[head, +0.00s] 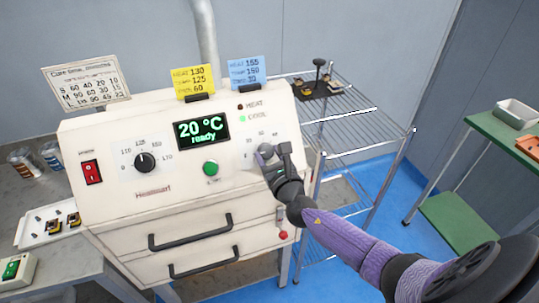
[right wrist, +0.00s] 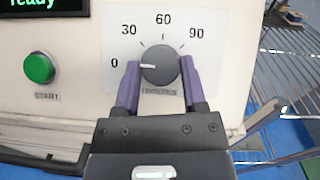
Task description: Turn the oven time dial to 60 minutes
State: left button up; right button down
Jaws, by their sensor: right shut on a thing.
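The oven (head: 120,205) is a cream-coloured box with a sloped front panel. Its time dial (right wrist: 160,65) is a dark grey knob with marks 0, 30, 60 and 90 around it. The white pointer line on the dial points left, near the 0 mark. My right gripper (right wrist: 160,80) is shut on the dial, one purple finger on each side of it. In the head view the right gripper (head: 272,158) covers part of the dial (head: 265,150). My left gripper is in neither view.
The green start button (head: 211,167) is left of the dial. The display (head: 201,129) reads 20 °C, ready. A temperature dial (head: 145,162), a red switch (head: 91,172), and yellow (head: 192,80) and blue (head: 247,71) cards are also on the oven. A wire rack (head: 350,125) stands at right.

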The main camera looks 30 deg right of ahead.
jog(key=m+h, duration=0.1)
jog(key=m, duration=0.1)
jog(key=m+g+h, duration=0.1)
jog(key=m, duration=0.1)
jog(key=m+h+p, duration=0.1)
jog(key=m+h, duration=0.1)
jog(key=shift+a+m, duration=0.25)
jog(key=shift+m, duration=0.05)
jog(key=m+g+h, duration=0.1)
jog(key=m, duration=0.2)
jog(key=m+g+h, duration=0.1)
jog(key=m+g, duration=0.1)
jog(key=m, duration=0.1)
jog(key=shift+w+a+r+g+h, duration=0.1)
jog(key=shift+w+a+g+h, duration=0.05)
jog(key=shift+g+h, duration=0.2)
jog(key=m+g, duration=0.1)
jog(key=m, duration=0.1)
jog(key=m+g+h+p, duration=0.1)
jog(key=m+g, duration=0.1)
jog(key=m, duration=0.1)
jog(key=shift+w+a+r, duration=0.1)
jog(key=shift+w+r, duration=0.05)
jog(key=shift+r, duration=0.05)
jog(key=shift+w+m+g+p, duration=0.1)
jog(key=shift+m+g+p, duration=0.55)
jog(key=shift+m+g, duration=1)
jog(key=shift+m+t, duration=0.3)
jog(key=shift+m, duration=0.25)
